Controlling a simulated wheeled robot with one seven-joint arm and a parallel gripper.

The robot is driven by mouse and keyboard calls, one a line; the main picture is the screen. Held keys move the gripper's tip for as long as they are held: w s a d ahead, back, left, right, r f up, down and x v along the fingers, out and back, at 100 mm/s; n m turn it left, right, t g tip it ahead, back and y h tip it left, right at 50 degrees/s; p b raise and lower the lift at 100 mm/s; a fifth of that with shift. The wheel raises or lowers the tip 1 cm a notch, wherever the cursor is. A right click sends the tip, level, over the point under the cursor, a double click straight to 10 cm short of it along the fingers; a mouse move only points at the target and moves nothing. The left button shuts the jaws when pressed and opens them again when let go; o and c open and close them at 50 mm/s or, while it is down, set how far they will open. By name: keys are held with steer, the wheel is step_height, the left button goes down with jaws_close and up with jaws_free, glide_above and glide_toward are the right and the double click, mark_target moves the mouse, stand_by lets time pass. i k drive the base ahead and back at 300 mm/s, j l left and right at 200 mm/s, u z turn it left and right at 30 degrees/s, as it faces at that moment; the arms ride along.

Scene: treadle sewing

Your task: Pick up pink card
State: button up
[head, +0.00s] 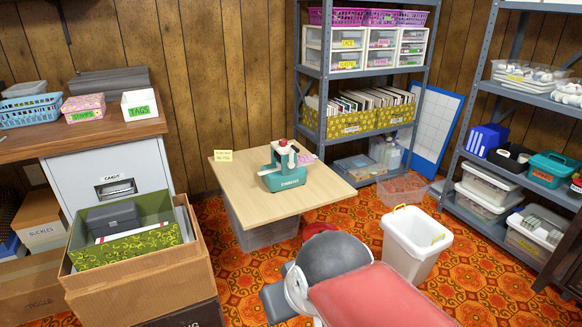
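A small flat pink piece, which looks like the pink card (306,159), shows at the right side of a teal and white hand press (284,170). The press stands on a light wooden table (236,187) and partly hides the pink piece. I cannot tell whether the piece lies on the table or sits in the press. My arm reaches in from the bottom of the head view, in front of the table and below it in the picture. My gripper's fingers do not show.
A white bin (411,247) stands on the patterned floor right of my arm. A cardboard box (140,290) with a green patterned box (125,245) is at left. Metal shelves (366,73) stand behind the table. A yellow note (223,156) lies at its left corner.

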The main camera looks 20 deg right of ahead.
mark_target(306, 158)
steer(key=i+l, duration=0.4)
steer(key=i, duration=0.2)
steer(key=i+l, duration=0.4)
steer(key=i, duration=0.15)
steer(key=i+l, duration=0.4)
steer(key=i, duration=0.2)
